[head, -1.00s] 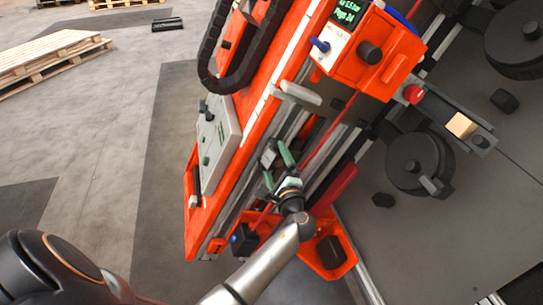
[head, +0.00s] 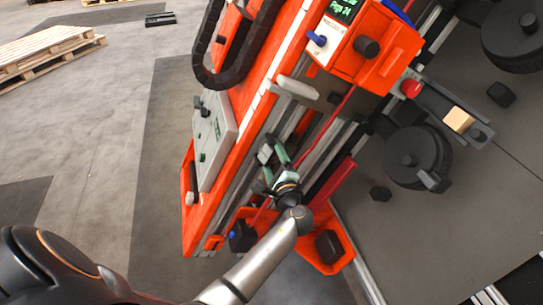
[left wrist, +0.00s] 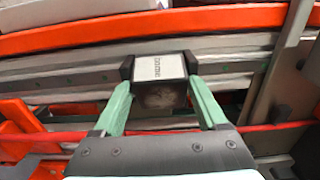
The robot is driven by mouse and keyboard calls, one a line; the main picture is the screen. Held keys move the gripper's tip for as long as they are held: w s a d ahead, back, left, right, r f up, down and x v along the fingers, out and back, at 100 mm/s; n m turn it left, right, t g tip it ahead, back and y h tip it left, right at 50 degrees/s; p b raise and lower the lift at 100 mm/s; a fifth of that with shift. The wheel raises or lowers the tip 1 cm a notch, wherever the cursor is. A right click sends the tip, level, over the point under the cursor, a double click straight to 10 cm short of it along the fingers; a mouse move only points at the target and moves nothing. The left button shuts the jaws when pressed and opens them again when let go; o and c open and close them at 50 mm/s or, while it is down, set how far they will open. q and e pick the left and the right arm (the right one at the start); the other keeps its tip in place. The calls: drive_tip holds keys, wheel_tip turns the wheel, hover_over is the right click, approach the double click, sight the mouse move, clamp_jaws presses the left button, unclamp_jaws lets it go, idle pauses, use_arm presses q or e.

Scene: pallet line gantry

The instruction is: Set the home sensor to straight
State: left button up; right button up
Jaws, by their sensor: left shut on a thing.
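My left gripper (head: 273,165) is in the middle of the head view, over the grey rails along the orange beam. In the left wrist view its two green fingers with dark tips (left wrist: 159,67) are shut on a small block, which I take to be the home sensor (left wrist: 157,92). The block has a pale top face with dark marks and a darker face below. It sits against the grey rail and looks nearly square to it, with the rail slightly tilted in the picture. In the head view the fingers partly hide it. My right gripper is not in view.
An orange control box (head: 368,50) with a green-lettered screen and a blue knob is up the beam. A grey bracket (head: 298,89) sticks out over the rails. A black cable chain (head: 226,72) loops on the left. Dark round wheels (head: 408,157) are at right.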

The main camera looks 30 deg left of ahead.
use_arm(q)
drive_tip(key=c, duration=0.4)
drive_tip(key=m+h+p, duration=0.1)
drive_tip(key=p, duration=0.1)
drive_tip(key=r+t+h+p, duration=0.1)
drive_tip(key=p, duration=0.2)
drive_tip(key=shift+s+a+m, duration=0.1)
drive_tip(key=shift+s+m, duration=0.1)
drive_tip(key=shift+m, duration=0.2)
drive_tip(key=shift+m+h+p, duration=0.3)
drive_tip(key=shift+h+p, duration=0.3)
drive_tip(key=shift+p, duration=0.1)
drive_tip(key=shift+s+m+t+h+p, duration=0.1)
drive_tip(key=shift+m+t+h+p, duration=0.3)
drive_tip(key=shift+h+p, duration=0.55)
drive_tip(key=shift+p, duration=0.5)
drive_tip(key=shift+f+m+h, duration=0.15)
drive_tip(key=shift+m+h, duration=0.15)
drive_tip(key=shift+h, duration=0.05)
drive_tip(key=shift+f, duration=0.1)
drive_tip(key=o, duration=1.3)
drive_tip(key=shift+f, duration=0.1)
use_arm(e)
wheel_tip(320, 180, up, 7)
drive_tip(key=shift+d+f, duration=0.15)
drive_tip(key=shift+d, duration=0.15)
